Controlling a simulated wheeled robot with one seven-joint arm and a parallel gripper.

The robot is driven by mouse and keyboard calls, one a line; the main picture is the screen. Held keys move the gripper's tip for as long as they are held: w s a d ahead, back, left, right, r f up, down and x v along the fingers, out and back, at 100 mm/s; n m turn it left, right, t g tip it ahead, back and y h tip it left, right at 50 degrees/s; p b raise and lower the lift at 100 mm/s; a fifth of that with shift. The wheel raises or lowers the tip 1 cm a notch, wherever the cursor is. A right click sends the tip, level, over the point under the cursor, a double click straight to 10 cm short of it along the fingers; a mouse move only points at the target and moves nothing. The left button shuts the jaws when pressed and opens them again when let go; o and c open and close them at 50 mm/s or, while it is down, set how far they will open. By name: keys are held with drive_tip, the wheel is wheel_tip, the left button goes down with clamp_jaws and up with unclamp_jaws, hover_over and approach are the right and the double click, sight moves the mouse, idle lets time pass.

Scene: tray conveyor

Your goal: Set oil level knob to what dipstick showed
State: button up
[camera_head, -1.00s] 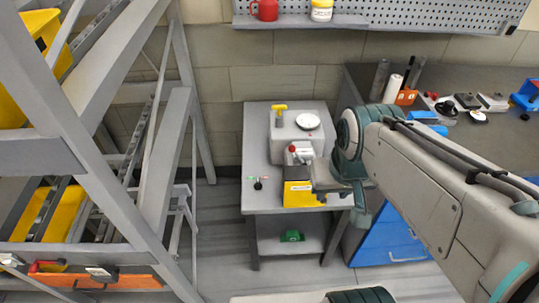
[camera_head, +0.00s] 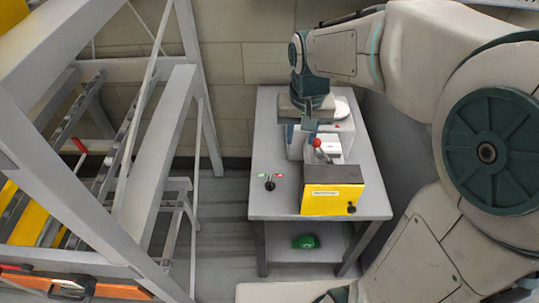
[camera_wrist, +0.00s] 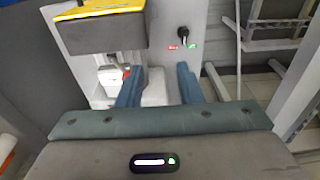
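The grey table (camera_head: 262,150) carries a machine with a yellow front panel (camera_head: 330,199). A black knob (camera_head: 351,208) is at the panel's lower right; its setting is too small to read. A black selector (camera_head: 269,183) stands left of it between green and red labels, and also shows in the wrist view (camera_wrist: 183,33). I cannot tell which is the oil level knob. My gripper (camera_head: 301,130) is above the back of the machine, fingers pointing down. The yellow-handled dipstick is not visible now.
A red-balled lever (camera_head: 317,143) rises behind the yellow panel, close to my gripper. A white round dish (camera_head: 341,107) is at the back right. A green object (camera_head: 306,241) lies on the lower shelf. A grey rack (camera_head: 190,100) stands left, with open floor between it and the table.

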drive_tip(key=g+b, duration=0.1)
drive_tip(key=b, duration=0.5)
hover_over(270, 180)
wheel_tip(270, 180, down, 12)
drive_tip(key=r, duration=0.1)
wheel_tip(270, 180, down, 14)
drive_tip(key=shift+f+b, duration=0.15)
drive_tip(key=shift+b, duration=0.95)
clamp_jaws()
